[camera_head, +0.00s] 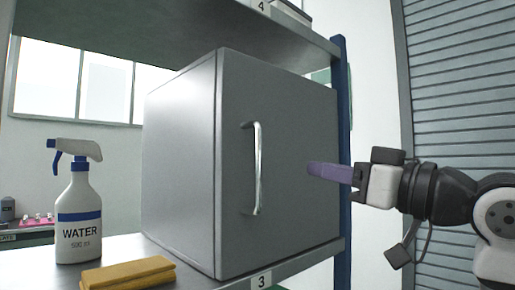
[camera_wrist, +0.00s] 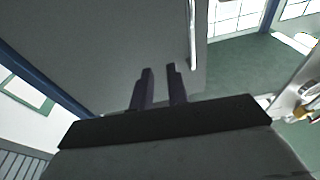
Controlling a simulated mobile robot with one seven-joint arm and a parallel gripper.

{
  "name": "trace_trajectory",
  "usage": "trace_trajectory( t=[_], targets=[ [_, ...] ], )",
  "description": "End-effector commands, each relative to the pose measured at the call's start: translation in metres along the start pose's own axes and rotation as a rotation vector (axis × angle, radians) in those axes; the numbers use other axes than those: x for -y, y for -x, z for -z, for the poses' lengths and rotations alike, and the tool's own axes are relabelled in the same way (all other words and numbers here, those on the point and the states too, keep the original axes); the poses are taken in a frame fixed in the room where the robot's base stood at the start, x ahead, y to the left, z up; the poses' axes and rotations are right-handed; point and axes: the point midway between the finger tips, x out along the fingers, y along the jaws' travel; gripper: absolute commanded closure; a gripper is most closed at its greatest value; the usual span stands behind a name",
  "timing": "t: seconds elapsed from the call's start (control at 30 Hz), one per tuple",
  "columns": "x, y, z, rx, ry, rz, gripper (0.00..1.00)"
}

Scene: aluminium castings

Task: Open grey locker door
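The grey locker (camera_head: 180,165) is a box standing on a metal shelf. Its door (camera_head: 295,130) is the front face and looks shut. A silver vertical bar handle (camera_head: 257,170) is on the door's left part; it also shows in the wrist view (camera_wrist: 192,35), to the right of my fingers. My gripper (camera_head: 309,169) is right of the handle, at about its mid height, in front of the door. In the wrist view my gripper (camera_wrist: 160,68) has its two dark fingers apart, with nothing between them. They are clear of the handle; the exact distance to the door is hard to tell.
A blue shelf post (camera_head: 341,220) is by the locker's right edge. Another shelf (camera_head: 190,25) runs above. Space in front of the handle looks clear.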

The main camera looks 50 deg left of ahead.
Motion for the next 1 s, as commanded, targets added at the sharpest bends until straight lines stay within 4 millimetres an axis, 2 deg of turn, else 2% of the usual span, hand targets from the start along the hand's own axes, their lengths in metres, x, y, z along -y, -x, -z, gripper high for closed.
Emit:
trace_trajectory(
  t=[0.03, 0.2, 0.33, 0.47, 0.8, 1.0],
  targets=[
    [0.010, 0.010, 0.013, 0.046, -0.001, 0.033, 0.84],
    [0.033, 0.033, 0.024, 0.159, -0.004, 0.114, 0.84],
    [0.038, 0.032, 0.025, 0.183, -0.004, 0.133, 0.84],
    [0.041, 0.014, 0.022, 0.183, -0.004, 0.136, 0.84],
    [0.051, -0.057, 0.010, 0.183, -0.005, 0.136, 0.84],
    [0.054, -0.085, 0.004, 0.181, -0.005, 0.134, 0.84]
  ],
)
